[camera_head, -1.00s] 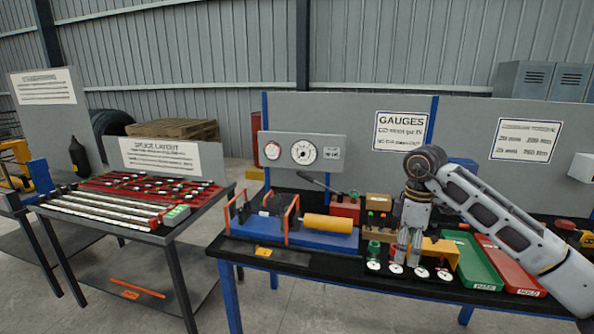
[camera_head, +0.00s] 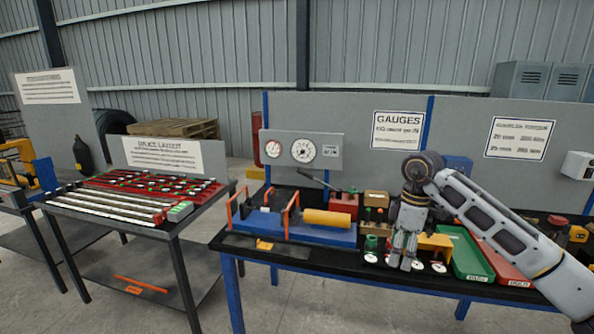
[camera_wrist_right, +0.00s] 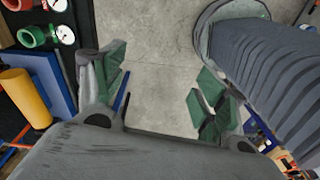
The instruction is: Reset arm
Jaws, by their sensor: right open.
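My right gripper (camera_head: 403,250) hangs fingers-down in front of the gauge table (camera_head: 300,262), near its front edge and the white dial gauges. In the right wrist view the right gripper (camera_wrist_right: 160,95) is open, with green-padded fingers wide apart and only grey floor between them. It holds nothing. My right arm (camera_head: 490,222) comes in from the lower right and bends down at the wrist. My left gripper is in neither view.
A blue fixture (camera_head: 300,230) with a yellow cylinder (camera_head: 328,218) sits left of the gripper. A green tray (camera_head: 468,258) and a red tray (camera_head: 505,265) lie to its right, partly behind the arm. A table with metal bars (camera_head: 110,207) stands at left, beyond a floor gap.

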